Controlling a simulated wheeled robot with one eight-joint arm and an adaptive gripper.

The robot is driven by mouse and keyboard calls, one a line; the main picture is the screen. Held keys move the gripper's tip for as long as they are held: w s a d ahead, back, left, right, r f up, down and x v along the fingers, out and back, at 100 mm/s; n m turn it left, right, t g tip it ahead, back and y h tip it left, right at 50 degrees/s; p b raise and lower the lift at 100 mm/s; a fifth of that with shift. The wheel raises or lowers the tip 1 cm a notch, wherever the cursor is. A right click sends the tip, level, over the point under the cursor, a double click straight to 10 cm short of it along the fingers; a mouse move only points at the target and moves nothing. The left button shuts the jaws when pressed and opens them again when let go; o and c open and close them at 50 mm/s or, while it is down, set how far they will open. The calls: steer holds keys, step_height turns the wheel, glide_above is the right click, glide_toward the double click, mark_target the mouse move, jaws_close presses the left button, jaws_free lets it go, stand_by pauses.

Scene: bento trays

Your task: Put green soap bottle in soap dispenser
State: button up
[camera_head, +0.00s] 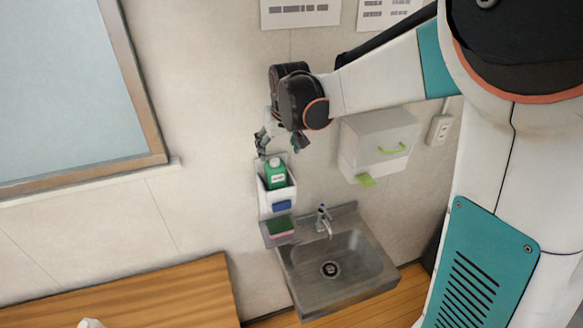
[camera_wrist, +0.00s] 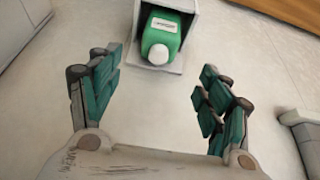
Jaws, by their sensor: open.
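The green soap bottle (camera_head: 276,174) with a white cap and label sits upright in the white wall-mounted soap dispenser (camera_head: 265,199). In the wrist view the bottle (camera_wrist: 163,32) lies inside the dispenser's box (camera_wrist: 190,52), its white cap towards me. My gripper (camera_head: 270,143) is just above the bottle in the head view. In the wrist view my gripper (camera_wrist: 150,90) is open, its two green-padded fingers wide apart with nothing between them. The bottle is beyond the fingertips and apart from them. The bottle's lower part is hidden by the dispenser.
A metal sink (camera_head: 340,262) with a faucet (camera_head: 324,220) is below right. A green-topped sponge (camera_head: 281,226) rests beneath the dispenser. A white box (camera_head: 378,138) with a green handle hangs on the wall to the right. A wooden surface (camera_head: 170,295) is at lower left.

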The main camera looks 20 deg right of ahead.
steer(key=s+r+t, duration=0.1)
steer(key=s+r, duration=0.2)
steer(key=s, duration=0.4)
steer(key=s+r, duration=0.3)
steer(key=s, duration=0.5)
steer(key=s+f+t, duration=0.1)
steer(key=s+f, duration=0.1)
steer(key=s, duration=1.1)
steer(key=shift+s+t, duration=0.3)
steer(key=shift+s, duration=0.1)
